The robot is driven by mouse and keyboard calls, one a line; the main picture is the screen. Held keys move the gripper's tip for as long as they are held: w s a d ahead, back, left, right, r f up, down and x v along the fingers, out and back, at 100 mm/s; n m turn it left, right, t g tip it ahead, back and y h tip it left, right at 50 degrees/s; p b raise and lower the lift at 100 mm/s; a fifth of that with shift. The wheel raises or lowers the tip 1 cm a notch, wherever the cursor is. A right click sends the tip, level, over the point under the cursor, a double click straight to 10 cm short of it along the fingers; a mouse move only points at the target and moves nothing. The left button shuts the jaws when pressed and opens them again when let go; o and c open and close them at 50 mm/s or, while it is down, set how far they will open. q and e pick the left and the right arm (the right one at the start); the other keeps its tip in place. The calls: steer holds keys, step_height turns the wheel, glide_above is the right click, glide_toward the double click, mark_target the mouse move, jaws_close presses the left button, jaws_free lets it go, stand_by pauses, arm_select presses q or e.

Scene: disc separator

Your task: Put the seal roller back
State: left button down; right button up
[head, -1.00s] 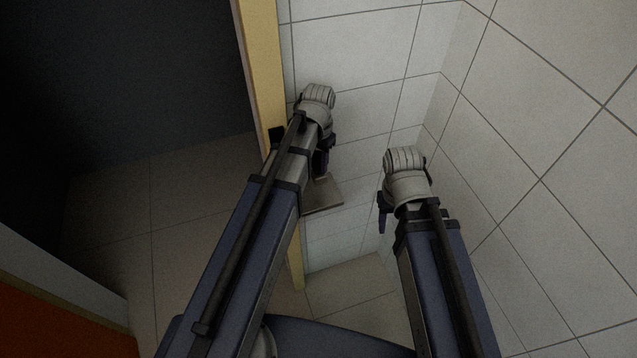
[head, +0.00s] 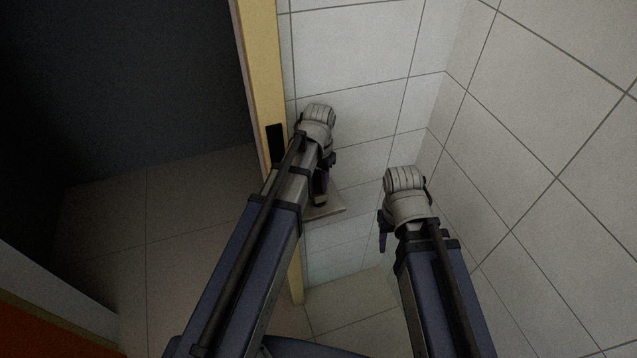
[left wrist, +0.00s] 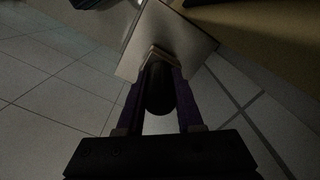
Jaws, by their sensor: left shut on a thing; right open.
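My left gripper (head: 322,194) is low in front of the tiled wall, just right of the yellow door post, and its arm hides much of it. In the left wrist view its two purple fingers (left wrist: 161,95) are shut on a dark rounded piece, which seems to be the seal roller (left wrist: 160,92). A beige square plate (left wrist: 180,38) lies just beyond the fingertips; it also shows in the head view (head: 328,213). I cannot tell whether the plate is joined to the held piece. My right gripper (head: 383,234) is open and hangs apart from everything, mostly hidden by its wrist.
The yellow door post (head: 262,95) with a dark latch plate (head: 275,145) stands close by my left arm. A dark doorway opens to the left. White tiled walls (head: 360,45) meet in a corner at the right. An orange surface (head: 45,335) is at the lower left.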

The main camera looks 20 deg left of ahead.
arm_select(q)
steer(key=shift+f, duration=0.1)
steer(key=c, duration=0.6)
jaws_free()
steer(key=shift+o, duration=0.2)
step_height(320, 180, up, 12)
steer(key=p, duration=1.2)
steer(key=shift+w, duration=0.1)
steer(key=s+d+y, duration=0.1)
steer(key=s+d, duration=0.9)
steer(key=s, duration=0.4)
steer(key=shift+s+d, duration=0.2)
steer(key=shift+d, duration=0.05)
